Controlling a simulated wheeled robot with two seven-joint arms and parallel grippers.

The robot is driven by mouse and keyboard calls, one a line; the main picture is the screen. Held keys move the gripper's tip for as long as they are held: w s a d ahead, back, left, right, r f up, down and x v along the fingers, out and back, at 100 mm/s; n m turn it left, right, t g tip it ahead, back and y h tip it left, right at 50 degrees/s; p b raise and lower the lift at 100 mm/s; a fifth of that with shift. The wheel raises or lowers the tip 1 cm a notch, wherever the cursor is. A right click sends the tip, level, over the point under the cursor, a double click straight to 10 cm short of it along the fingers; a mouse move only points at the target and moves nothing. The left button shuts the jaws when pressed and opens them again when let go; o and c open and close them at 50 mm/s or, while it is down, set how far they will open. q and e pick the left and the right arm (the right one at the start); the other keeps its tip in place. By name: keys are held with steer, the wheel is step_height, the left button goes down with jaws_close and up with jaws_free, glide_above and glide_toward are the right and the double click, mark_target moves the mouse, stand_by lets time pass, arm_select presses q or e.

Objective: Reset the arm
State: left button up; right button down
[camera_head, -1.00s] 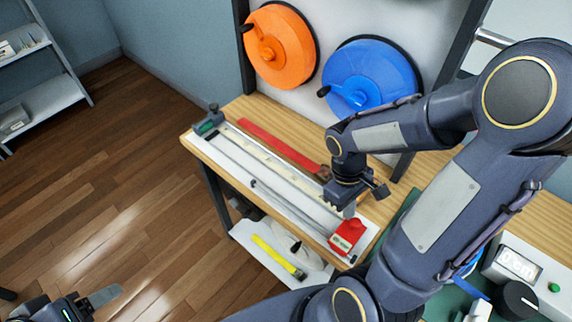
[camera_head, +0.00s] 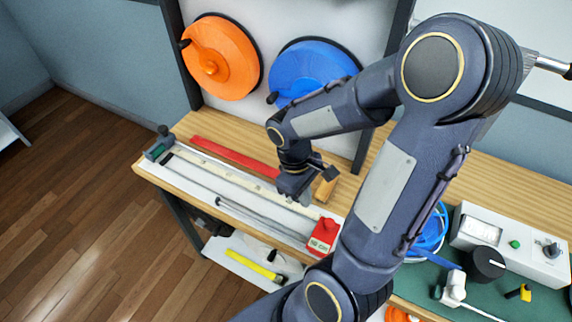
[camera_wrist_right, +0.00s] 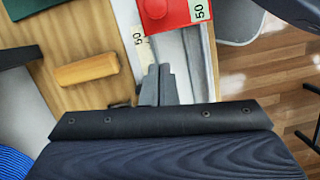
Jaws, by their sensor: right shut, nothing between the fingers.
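My right gripper (camera_head: 296,197) is shut and empty. It points down above the measuring rail (camera_head: 225,180) on the wooden bench, left of the red block (camera_head: 322,236), which carries a "50 cm" label. In the right wrist view its closed grey fingers (camera_wrist_right: 160,86) lie over the pale rail, with the red block (camera_wrist_right: 178,12) beyond their tips. A small wooden block (camera_head: 326,188) lies close beside the gripper and also shows in the wrist view (camera_wrist_right: 87,70). My left gripper is out of view.
An orange reel (camera_head: 222,58) and a blue reel (camera_head: 305,72) hang on the wall panel behind the bench. A red strip (camera_head: 235,156) lies behind the rail. A grey-white meter box (camera_head: 510,243) and blue strap coil (camera_head: 432,232) stand at the right. Open floor lies left.

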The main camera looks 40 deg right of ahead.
steer(key=v, duration=0.8)
steer(key=shift+s+r, duration=0.2)
steer(key=shift+r, duration=0.2)
steer(key=shift+a, duration=0.1)
steer(key=s+a+r+m+t+y, duration=0.3)
steer(key=s+a+m+t+y, duration=0.1)
steer(key=a+t, duration=0.4)
steer(key=shift+s+a, duration=0.75)
steer(key=shift+s, duration=0.1)
steer(key=shift+r, duration=0.1)
